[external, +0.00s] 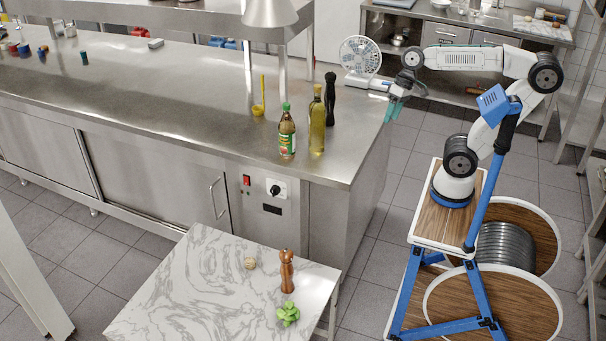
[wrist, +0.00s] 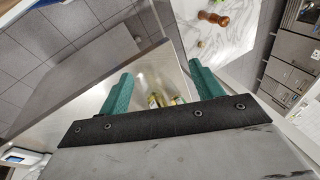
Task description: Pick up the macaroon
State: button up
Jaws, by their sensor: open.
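A small beige round thing, likely the macaroon (external: 250,263), lies on the white marble-topped table (external: 190,275) in the front of the external view. A brown wooden pepper mill (external: 287,271) and a green leafy item (external: 288,314) stand to its right and front. My gripper (external: 394,106), with teal fingers, is raised past the right end of the steel counter, far from the macaroon. In the wrist view my gripper (wrist: 160,78) is open, with nothing held between its fingers.
On the steel counter (external: 180,95), a green-capped bottle (external: 286,133), an oil bottle (external: 317,122) and a black mill (external: 330,99) stand near the right end. A white fan (external: 360,58) is beside my gripper. Tiled floor lies between the counter and my base.

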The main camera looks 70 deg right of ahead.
jog(key=w+a+r+m+t+y, duration=0.1)
jog(key=w+a+r+m+y, duration=0.3)
jog(key=w+a, duration=0.8)
jog(key=m+t+y, duration=0.3)
jog(key=m+t, duration=0.2)
jog(key=m, duration=1.5)
send_over(254, 259)
jog(key=s+d, duration=0.2)
jog(key=d, duration=0.2)
notch_tip(254, 259, down, 7)
jog(key=shift+n, duration=0.3)
jog(key=f, duration=5)
jog(key=shift+d+f, duration=0.3)
jog(key=shift+f, duration=0.05)
jog(key=shift+w+a+f, duration=0.1)
jog(key=shift+a+f, duration=0.05)
jog(key=shift+f, duration=0.1)
jog(key=shift+x, duration=2.35)
jog(key=shift+r, duration=0.1)
jog(key=c, duration=1.1)
